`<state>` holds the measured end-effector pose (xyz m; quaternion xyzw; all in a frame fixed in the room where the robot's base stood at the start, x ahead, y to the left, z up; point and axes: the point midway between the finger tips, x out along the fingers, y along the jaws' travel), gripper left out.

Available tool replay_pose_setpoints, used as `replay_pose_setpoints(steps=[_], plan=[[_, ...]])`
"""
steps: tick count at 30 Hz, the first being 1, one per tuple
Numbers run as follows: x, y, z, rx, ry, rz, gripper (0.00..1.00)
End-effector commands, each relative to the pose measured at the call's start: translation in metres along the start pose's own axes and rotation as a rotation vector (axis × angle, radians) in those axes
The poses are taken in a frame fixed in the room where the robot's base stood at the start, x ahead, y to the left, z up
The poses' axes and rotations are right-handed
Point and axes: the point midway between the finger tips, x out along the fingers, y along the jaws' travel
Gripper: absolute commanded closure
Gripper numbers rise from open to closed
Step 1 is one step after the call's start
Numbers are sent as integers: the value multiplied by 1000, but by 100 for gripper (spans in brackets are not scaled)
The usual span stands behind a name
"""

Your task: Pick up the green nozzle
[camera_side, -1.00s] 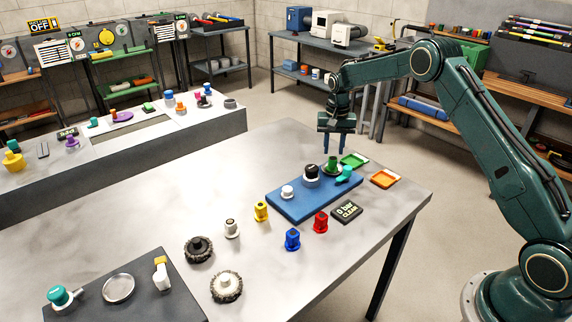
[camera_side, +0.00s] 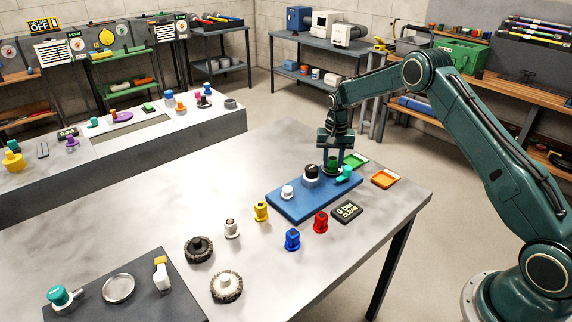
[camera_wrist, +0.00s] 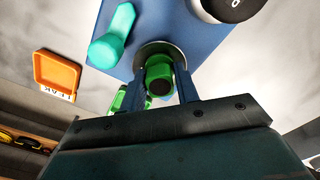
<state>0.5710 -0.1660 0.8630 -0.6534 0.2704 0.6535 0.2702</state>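The green nozzle (camera_side: 332,163) stands upright on a round plate at the far end of the blue board (camera_side: 298,208). In the wrist view the green nozzle (camera_wrist: 159,72) shows between my two blue fingers, its dark round top facing the camera. My gripper (camera_side: 334,154) is pointed down just above and around the nozzle, one finger on each side. In the wrist view my gripper (camera_wrist: 162,76) looks open, with a narrow gap beside the nozzle. Whether either finger touches it cannot be told.
A teal piece (camera_side: 344,174) lies close beside the nozzle on the board. A black-topped knob (camera_side: 311,172) and a white knob (camera_side: 287,191) are also there. A green tray (camera_side: 356,160) and an orange tray (camera_side: 384,179) lie nearby. Red (camera_side: 321,222) and blue (camera_side: 292,239) nozzles stand in front.

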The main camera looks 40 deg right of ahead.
Motion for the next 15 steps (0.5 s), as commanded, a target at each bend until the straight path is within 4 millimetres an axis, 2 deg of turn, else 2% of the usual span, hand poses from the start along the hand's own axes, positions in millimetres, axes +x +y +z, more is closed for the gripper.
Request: replay_pose_setpoints(steps=[7,11,15], plan=[[0,0,0,0,0,0,69],[0,0,0,0,0,0,95],[0,0,0,0,0,0,100]])
